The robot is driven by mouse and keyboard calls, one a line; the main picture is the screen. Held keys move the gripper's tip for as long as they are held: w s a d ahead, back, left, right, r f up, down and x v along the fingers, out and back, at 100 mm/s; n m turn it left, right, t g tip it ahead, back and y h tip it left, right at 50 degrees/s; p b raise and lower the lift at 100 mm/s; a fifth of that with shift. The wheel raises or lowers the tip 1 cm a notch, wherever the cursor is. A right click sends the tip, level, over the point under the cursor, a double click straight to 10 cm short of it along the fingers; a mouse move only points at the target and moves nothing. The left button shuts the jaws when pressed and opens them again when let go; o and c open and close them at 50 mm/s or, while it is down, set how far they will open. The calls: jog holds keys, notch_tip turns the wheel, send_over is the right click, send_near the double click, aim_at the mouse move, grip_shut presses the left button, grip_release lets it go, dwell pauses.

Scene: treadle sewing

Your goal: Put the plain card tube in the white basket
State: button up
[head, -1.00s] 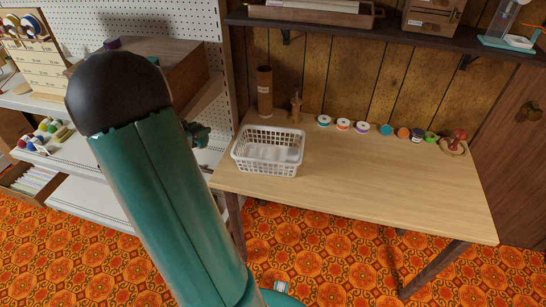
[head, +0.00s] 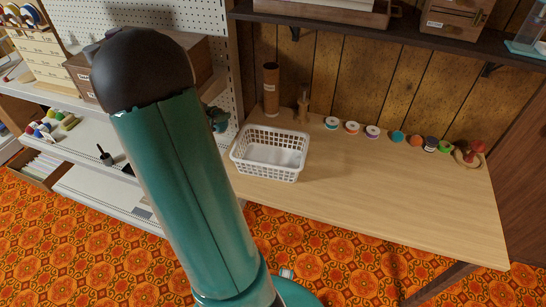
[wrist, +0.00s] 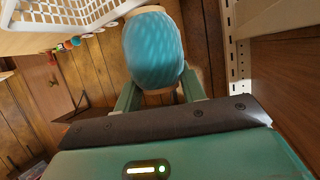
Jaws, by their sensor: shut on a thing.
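In the head view my arm hides most of the gripper and the held thing. The white basket (head: 268,158) stands at the table's left end, and it also shows at the wrist view's upper left (wrist: 60,14), beside the held thing and apart from it. Its inside has a pale bottom and looks empty. A brown upright tube (head: 271,88) with a small white label stands behind the basket.
The wooden table (head: 370,205) is clear at its front and middle. A wooden peg stand (head: 303,105) and a row of small spools (head: 372,132) line its back. A pegboard (head: 150,22) and stocked shelves stand left. A dark shelf (head: 400,35) hangs above.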

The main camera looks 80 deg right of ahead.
jog(key=s+d+f, duration=0.2)
jog(key=s+f, duration=0.4)
jog(key=s+d+f, duration=0.2)
jog(key=s+f, duration=0.5)
jog(key=shift+d, duration=0.25)
jog(key=shift+w+f, duration=0.1)
jog(key=shift+f, duration=0.3)
jog(key=shift+f, duration=0.25)
jog(key=o, duration=0.9)
jog(key=shift+o, duration=0.2)
jog(key=shift+r, duration=0.1)
